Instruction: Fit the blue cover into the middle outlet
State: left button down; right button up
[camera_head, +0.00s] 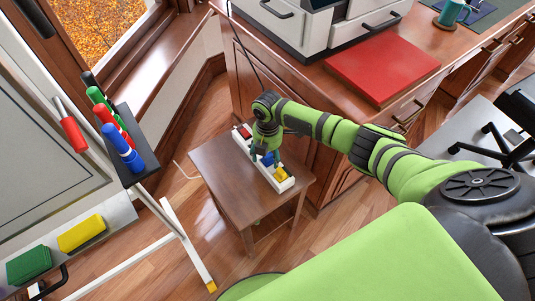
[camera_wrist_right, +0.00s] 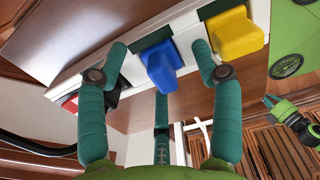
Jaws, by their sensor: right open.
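A white power strip (camera_head: 288,185) lies on the small wooden table. It runs diagonally across the top of the right wrist view (camera_wrist_right: 132,70). The blue cover (camera_head: 267,159) is at its middle outlet; it also shows in the right wrist view (camera_wrist_right: 163,72), against a dark green socket. I cannot tell whether it is fully seated. A yellow cover (camera_wrist_right: 236,36) sits at the outlet beside it. My right gripper (camera_head: 265,147) is open above the strip, with a finger on each side of the blue cover and gaps between. A green and teal shape at the right wrist view's right edge seems to be my left gripper (camera_wrist_right: 272,103).
The small table (camera_head: 223,165) has bare room left of the strip. A wooden cabinet with a red mat (camera_head: 381,66) stands behind. A whiteboard stand with a marker tray (camera_head: 145,155) is at the left. A red switch (camera_head: 245,132) is at the strip's far end.

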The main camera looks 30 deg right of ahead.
aim_at(268, 154)
notch_tip(268, 154, up, 12)
dwell(0.4)
jog(key=shift+d+f, duration=0.1)
